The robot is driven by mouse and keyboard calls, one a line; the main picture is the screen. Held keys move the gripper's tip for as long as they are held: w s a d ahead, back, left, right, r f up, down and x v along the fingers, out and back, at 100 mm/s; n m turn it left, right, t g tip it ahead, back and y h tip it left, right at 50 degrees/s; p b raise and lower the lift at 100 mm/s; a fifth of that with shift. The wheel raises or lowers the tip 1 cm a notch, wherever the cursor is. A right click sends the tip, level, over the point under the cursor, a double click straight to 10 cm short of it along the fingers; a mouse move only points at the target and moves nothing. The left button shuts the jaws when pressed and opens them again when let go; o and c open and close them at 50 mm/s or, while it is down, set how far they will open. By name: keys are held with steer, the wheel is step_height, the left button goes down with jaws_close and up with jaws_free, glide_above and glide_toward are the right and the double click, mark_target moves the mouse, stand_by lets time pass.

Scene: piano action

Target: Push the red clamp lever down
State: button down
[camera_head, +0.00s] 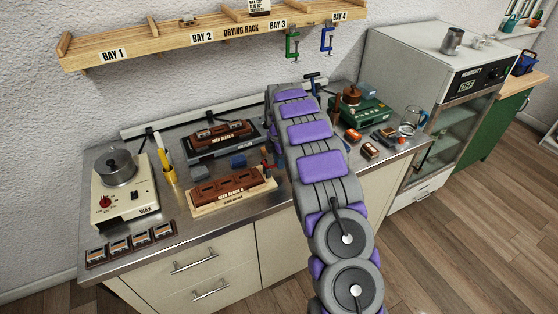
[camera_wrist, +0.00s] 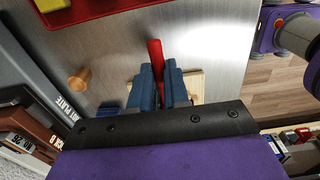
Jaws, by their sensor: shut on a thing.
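The red clamp lever (camera_wrist: 156,56) shows in the wrist view as a slim red bar between the blue fingers of my gripper (camera_wrist: 160,82). The fingers are shut on it, and its red end sticks out past them. Its lower part is hidden by the fingers, and I cannot tell its tilt. In the head view, a small red piece of the lever (camera_head: 266,166) shows at the right end of the wooden block fixture (camera_head: 236,202), beside my arm. My arm hides the gripper there.
A wax pot unit (camera_head: 122,187) and a yellow tool holder (camera_head: 169,174) stand on the left of the steel counter. A dark block fixture (camera_head: 218,143) is behind. A green machine (camera_head: 358,107) and small parts are right of my arm. The drying rack (camera_head: 215,38) hangs above.

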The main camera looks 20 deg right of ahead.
steer(key=shift+r, duration=0.1)
stand_by(0.5)
steer(key=shift+a+r+h+p, duration=0.15)
steer(key=shift+r+h+p, duration=0.15)
steer(key=shift+h+p, duration=0.25)
steer(key=shift+a+r+h+p, duration=0.3)
steer(key=shift+r+h+p, duration=0.15)
steer(key=shift+h+p, duration=0.6)
steer(key=h, duration=0.1)
steer(key=a+h+p, duration=0.1)
steer(key=shift+w+r+h, duration=0.1)
steer(key=shift+r+h, duration=0.25)
steer(key=shift+h, duration=0.05)
steer(key=h, duration=0.1)
steer(key=a+h, duration=0.1)
steer(key=h, duration=0.1)
steer(key=shift+a+r, duration=0.2)
steer(key=shift+r, duration=0.05)
steer(key=shift+a+r+h+b, duration=0.1)
steer(key=shift+a+h+b, duration=0.25)
steer(key=shift+h, duration=0.45)
steer(key=shift+a+f+h+b, duration=0.1)
steer(key=shift+a+h+b, duration=0.2)
steer(key=shift+h+b, duration=0.35)
steer(key=shift+a+r+h+b, duration=0.1)
steer(key=shift+a+h+b, duration=0.2)
steer(key=shift+h, duration=0.65)
